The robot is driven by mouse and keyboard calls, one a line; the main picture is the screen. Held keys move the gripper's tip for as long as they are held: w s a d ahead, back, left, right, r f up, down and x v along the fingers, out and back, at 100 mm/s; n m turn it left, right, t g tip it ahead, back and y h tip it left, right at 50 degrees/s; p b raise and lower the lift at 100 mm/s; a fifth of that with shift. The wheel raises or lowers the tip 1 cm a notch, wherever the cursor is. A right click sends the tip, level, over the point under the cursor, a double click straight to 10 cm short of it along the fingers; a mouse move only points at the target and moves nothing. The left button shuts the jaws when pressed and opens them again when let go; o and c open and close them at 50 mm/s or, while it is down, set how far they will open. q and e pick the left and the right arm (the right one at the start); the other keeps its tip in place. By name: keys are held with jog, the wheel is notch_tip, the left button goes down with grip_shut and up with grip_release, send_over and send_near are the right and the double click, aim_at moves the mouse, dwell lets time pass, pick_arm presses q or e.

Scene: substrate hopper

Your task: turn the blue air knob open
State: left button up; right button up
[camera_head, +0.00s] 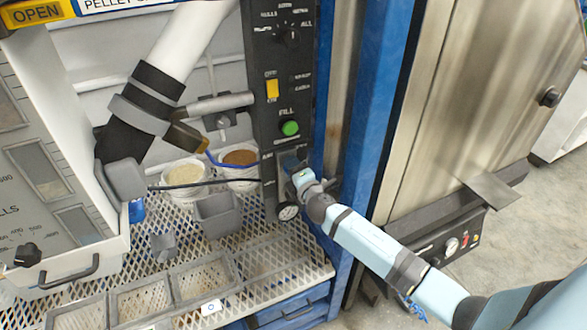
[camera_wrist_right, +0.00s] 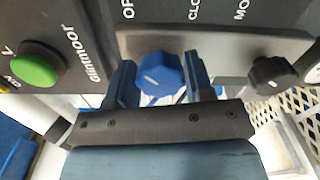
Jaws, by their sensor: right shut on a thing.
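The blue air knob (camera_wrist_right: 160,72) sits on a grey metal plate on the black control panel (camera_head: 283,70). In the right wrist view it lies between the two dark blue fingers of my right gripper (camera_wrist_right: 160,84), which is shut on it. The letters above the plate read partly "OP" and "CLO". A white mark shows on the knob's face. In the head view my right gripper (camera_head: 293,166) reaches the lower panel and largely hides the knob. My left gripper is not in view.
A green button (camera_head: 290,128) and a yellow switch (camera_head: 272,88) are above the gripper. A black knob (camera_wrist_right: 275,74) and a gauge (camera_head: 289,212) are close by. Grey bins (camera_head: 217,213) stand on the mesh shelf at left. A blue post (camera_head: 385,90) rises right of the panel.

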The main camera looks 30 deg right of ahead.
dwell(0.5)
jog(key=o, duration=0.9)
jog(key=shift+o, duration=0.2)
jog(key=shift+s+f, duration=0.1)
jog(key=shift+s, duration=0.05)
